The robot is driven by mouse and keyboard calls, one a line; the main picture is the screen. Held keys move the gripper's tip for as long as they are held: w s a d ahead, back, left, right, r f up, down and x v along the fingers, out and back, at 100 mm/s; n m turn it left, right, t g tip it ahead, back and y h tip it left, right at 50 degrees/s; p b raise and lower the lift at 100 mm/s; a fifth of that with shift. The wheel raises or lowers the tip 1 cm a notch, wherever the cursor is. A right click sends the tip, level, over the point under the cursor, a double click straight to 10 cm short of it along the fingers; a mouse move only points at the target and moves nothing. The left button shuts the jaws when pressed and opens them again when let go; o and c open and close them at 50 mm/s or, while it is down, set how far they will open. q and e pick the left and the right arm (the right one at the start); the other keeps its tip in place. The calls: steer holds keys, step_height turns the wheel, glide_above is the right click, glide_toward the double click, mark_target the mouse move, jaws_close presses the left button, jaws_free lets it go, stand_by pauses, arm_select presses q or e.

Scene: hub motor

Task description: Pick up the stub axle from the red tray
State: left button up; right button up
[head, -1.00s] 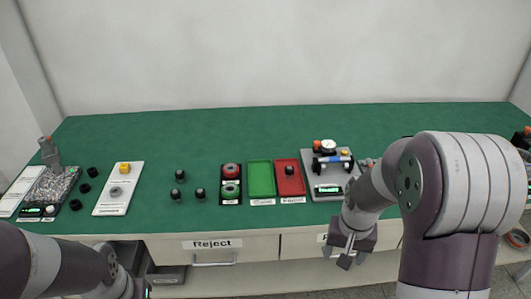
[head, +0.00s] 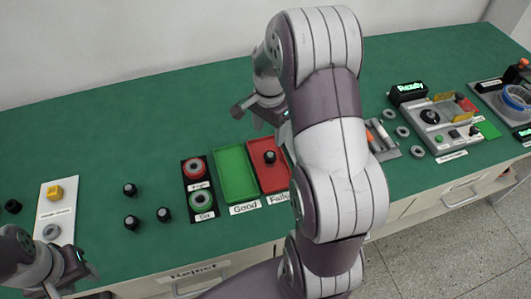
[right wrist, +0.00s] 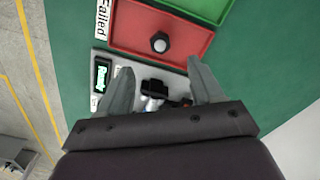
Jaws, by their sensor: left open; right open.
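The stub axle (head: 269,157) is a small dark upright piece standing in the red tray (head: 268,183), labelled Failed. In the right wrist view the axle (right wrist: 160,43) shows from above with a pale round top, inside the red tray (right wrist: 127,35). My right gripper (head: 259,110) is open and empty, raised near the tray's far end; my arm hides the tray's right side. In the right wrist view its fingers (right wrist: 160,70) are spread, with the axle beyond the tips. My left gripper (head: 72,280) is open and empty at the lower left, by the table's front edge.
A green tray (head: 236,176) adjoins the red tray on the left. A grey device (right wrist: 102,72) with a small display lies beside the red tray, mostly hidden in the head view.

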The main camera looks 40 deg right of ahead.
mark_target(269, 155)
step_height(269, 155, down, 11)
steer(key=shift+s+d+r, duration=0.1)
steer(key=shift+d+r, duration=0.05)
steer(key=shift+r, duration=0.05)
steer(key=shift+f, duration=0.4)
steer(key=shift+r, duration=0.1)
jaws_close()
